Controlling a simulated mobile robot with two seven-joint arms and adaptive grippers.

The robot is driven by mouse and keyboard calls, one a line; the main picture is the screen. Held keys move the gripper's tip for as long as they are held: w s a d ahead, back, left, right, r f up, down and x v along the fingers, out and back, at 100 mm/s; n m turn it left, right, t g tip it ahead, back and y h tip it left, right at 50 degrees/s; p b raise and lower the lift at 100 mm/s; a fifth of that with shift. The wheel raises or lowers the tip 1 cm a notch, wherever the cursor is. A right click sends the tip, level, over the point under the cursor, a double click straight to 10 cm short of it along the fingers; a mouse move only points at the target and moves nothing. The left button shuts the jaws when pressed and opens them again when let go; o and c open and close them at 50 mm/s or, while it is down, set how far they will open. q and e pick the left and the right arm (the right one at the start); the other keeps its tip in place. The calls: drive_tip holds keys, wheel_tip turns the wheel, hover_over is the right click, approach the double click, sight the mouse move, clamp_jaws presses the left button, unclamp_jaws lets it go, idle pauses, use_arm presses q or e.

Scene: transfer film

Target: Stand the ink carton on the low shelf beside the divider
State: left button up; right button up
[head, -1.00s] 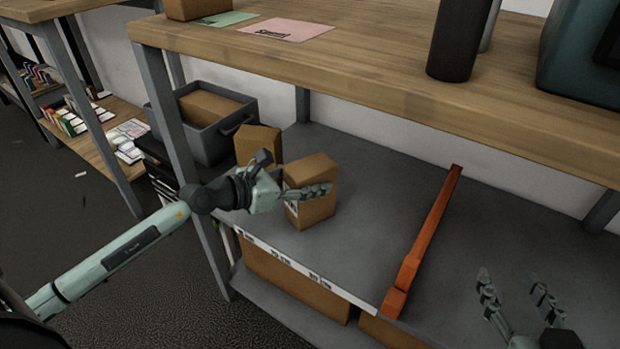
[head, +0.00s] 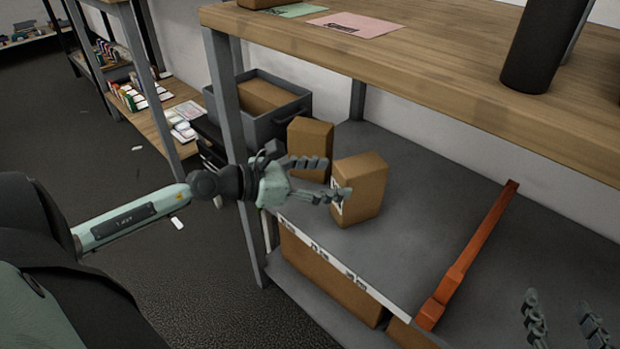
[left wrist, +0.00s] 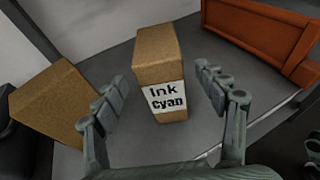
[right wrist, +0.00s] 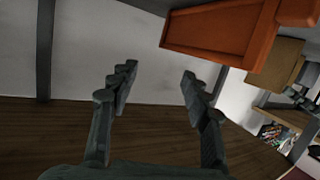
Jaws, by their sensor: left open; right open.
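The ink carton (head: 362,188) is a brown box standing upright on the grey low shelf (head: 400,235), left of the orange divider (head: 465,255) with a gap between them. In the left wrist view the carton (left wrist: 158,50) shows a white "Ink Cyan" label facing my gripper. My left gripper (head: 336,178) is open at the carton's left side, its fingers spread to either side of the label face and not closed on it. My right gripper (head: 558,305) is open and empty, right of the divider. The divider also shows in the right wrist view (right wrist: 215,35).
A second brown box (head: 310,145) stands behind and left of the carton, near my left fingers. A grey bin (head: 283,128) holding a box is further left. The wooden tabletop (head: 430,62) overhangs the shelf. Bare shelf lies between carton and divider.

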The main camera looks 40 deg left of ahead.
use_arm(q)
drive_tip(key=shift+v, duration=2.25)
drive_tip(key=d+r+n+t+y, duration=0.1)
drive_tip(key=d+r+n+t, duration=0.25)
drive_tip(key=n, duration=0.75)
drive_tip(key=d+r+n+t+y, duration=0.15)
drive_tip(key=d+n, duration=0.25)
drive_tip(key=n, duration=0.6)
drive_tip(key=s+d+f+n+g, duration=0.1)
drive_tip(key=s+d+n, duration=0.1)
drive_tip(key=d+n, duration=1)
drive_tip(key=n, duration=0.5)
drive_tip(key=shift+f+g, duration=0.25)
drive_tip(key=shift+g, duration=0.15)
use_arm(e)
drive_tip(key=r, duration=0.1)
drive_tip(key=a+r+t+y, duration=0.1)
drive_tip(key=shift+w+a+r, duration=0.1)
drive_tip(key=shift+a+r, duration=0.1)
drive_tip(key=shift+r, duration=0.1)
use_arm(q)
drive_tip(key=shift+d, duration=0.15)
use_arm(e)
drive_tip(key=shift+f, duration=0.1)
